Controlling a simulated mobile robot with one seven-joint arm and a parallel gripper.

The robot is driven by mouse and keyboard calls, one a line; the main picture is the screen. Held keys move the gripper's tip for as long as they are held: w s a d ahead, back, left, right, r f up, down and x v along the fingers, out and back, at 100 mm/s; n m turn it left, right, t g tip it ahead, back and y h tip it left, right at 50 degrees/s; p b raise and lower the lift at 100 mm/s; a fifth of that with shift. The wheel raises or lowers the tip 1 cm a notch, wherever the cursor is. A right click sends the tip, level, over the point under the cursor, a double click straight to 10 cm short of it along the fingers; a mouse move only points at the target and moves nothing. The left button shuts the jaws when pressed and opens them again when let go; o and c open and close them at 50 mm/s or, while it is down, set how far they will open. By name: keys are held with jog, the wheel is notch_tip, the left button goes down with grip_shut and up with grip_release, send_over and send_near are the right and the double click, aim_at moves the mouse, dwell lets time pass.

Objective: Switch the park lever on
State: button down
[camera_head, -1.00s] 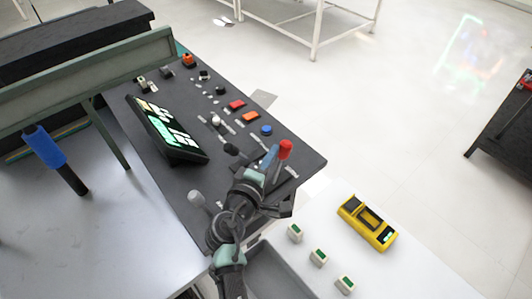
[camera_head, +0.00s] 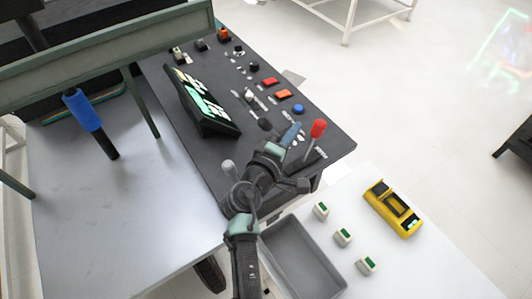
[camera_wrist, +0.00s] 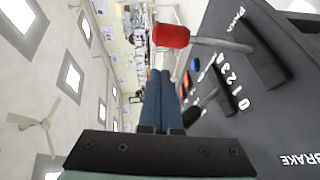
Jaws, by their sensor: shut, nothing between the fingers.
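The park lever has a red knob (camera_head: 318,128) on a grey shaft, at the near right corner of the dark console (camera_head: 215,165). In the wrist view its knob (camera_wrist: 171,36) is just above and right of the fingertips, and its shaft runs right to a black base by the white "PARK" lettering. My gripper (camera_head: 293,131) is shut and empty, with blue fingers pressed together, just left of the lever. In the wrist view the fingers (camera_wrist: 160,75) point up the picture, with a small gap to the knob. Whether they touch it cannot be told.
A black lever (camera_wrist: 203,103) with a numbered slot stands beside the park lever. A grey-knobbed lever (camera_head: 229,167) is close to my arm. A tilted screen (camera_head: 205,105) and coloured buttons fill the console. A yellow device (camera_head: 392,208) and grey bin (camera_head: 300,262) lie to the right.

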jog(key=v, duration=1)
jog(key=shift+a+r+b, duration=0.15)
jog(key=shift+r+b, duration=0.1)
jog(key=shift+b, duration=0.05)
jog(key=shift+s, duration=0.1)
notch_tip(320, 180, up, 31)
jog(key=w+m+t+y+p, duration=0.1)
jog(key=w+m+t+y, duration=0.2)
jog(key=m+t, duration=0.4)
jog(key=s+r+m+t+y, duration=0.2)
jog(key=s+r, duration=0.5)
jog(key=r, duration=0.4)
jog(key=s+r+m+t+y+p, duration=0.1)
jog(key=s+r+t, duration=0.3)
jog(key=r, duration=0.7)
jog(key=s+m+y, duration=0.1)
jog(key=s, duration=0.1)
jog(key=shift+s+m, duration=0.3)
jog(key=shift+s, duration=0.1)
jog(key=shift+r, duration=0.1)
